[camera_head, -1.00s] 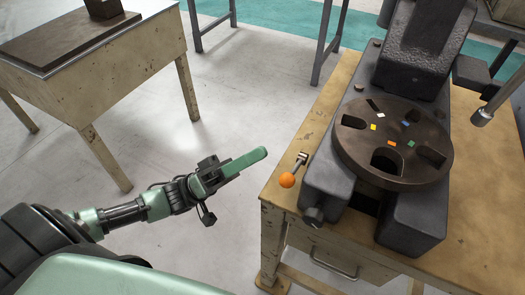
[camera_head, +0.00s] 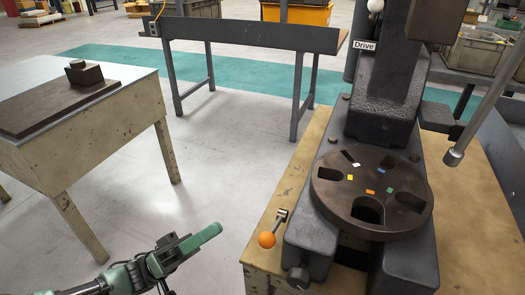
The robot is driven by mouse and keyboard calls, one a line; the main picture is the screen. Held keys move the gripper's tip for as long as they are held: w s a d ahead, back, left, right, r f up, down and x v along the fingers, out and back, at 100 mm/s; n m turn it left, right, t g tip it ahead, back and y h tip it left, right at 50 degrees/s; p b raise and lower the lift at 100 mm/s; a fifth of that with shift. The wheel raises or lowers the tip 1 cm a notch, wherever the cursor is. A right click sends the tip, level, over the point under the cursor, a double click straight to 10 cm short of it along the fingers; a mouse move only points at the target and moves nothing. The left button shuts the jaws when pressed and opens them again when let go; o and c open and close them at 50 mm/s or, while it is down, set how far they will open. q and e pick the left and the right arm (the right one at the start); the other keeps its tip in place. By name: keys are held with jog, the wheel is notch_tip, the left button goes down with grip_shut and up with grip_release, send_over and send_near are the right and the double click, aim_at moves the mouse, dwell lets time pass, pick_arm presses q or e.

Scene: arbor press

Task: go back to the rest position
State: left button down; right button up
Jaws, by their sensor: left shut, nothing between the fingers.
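My left gripper (camera_head: 207,236) is at the lower left of the head view, over the bare floor, with its green fingers together and nothing held. It is left of the press table and apart from it. The arbor press (camera_head: 382,110) stands on that table at the right. Its round dark plate (camera_head: 330,194) has several slots and small coloured marks. An orange ball knob (camera_head: 267,240) on a short lever sticks out at the press base's left, right of my gripper. My right gripper is not in view.
A worn metal table (camera_head: 95,165) at the left carries a dark plate with a block (camera_head: 84,72). A dark bench (camera_head: 250,36) stands behind. Floor between the tables is clear. The press's grey handle (camera_head: 485,90) hangs at the right.

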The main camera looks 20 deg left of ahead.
pick_arm(q)
jog(key=w+a+f+n+t+y, duration=0.1)
jog(key=w+a+f+t+y, duration=0.2)
jog(key=f, duration=0.4)
jog(key=w+f+n+y+p, duration=0.1)
jog(key=w+f+n+y, duration=0.1)
jog(key=f+y, duration=0.4)
jog(key=w+a+f+n+t+y, duration=0.1)
jog(key=w+a+f+t+y, duration=0.2)
jog(key=f, duration=0.4)
jog(key=s+a+f+g+y+p, duration=0.1)
jog(key=s+f+g+y, duration=0.25)
jog(key=f, duration=0.55)
jog(key=s+a+f+g+y, duration=0.15)
jog(key=f+y, duration=0.25)
jog(key=f, duration=0.5)
jog(key=s+d+f+g+y+p, duration=0.15)
jog(key=s+f+g, duration=0.45)
jog(key=s+f, duration=0.75)
jog(key=s+d+f+m+g, duration=0.1)
jog(key=s+d+f+g, duration=0.2)
jog(key=s, duration=0.6)
jog(key=s+d+f+m+g+y, duration=0.1)
jog(key=s+d+f+m+g, duration=0.1)
jog(key=s, duration=0.8)
notch_tip(320, 180, down, 3)
jog(key=shift+d+f+g, duration=0.1)
jog(key=shift+d+g, duration=0.6)
jog(key=shift+d, duration=0.55)
jog(key=shift+w, duration=0.15)
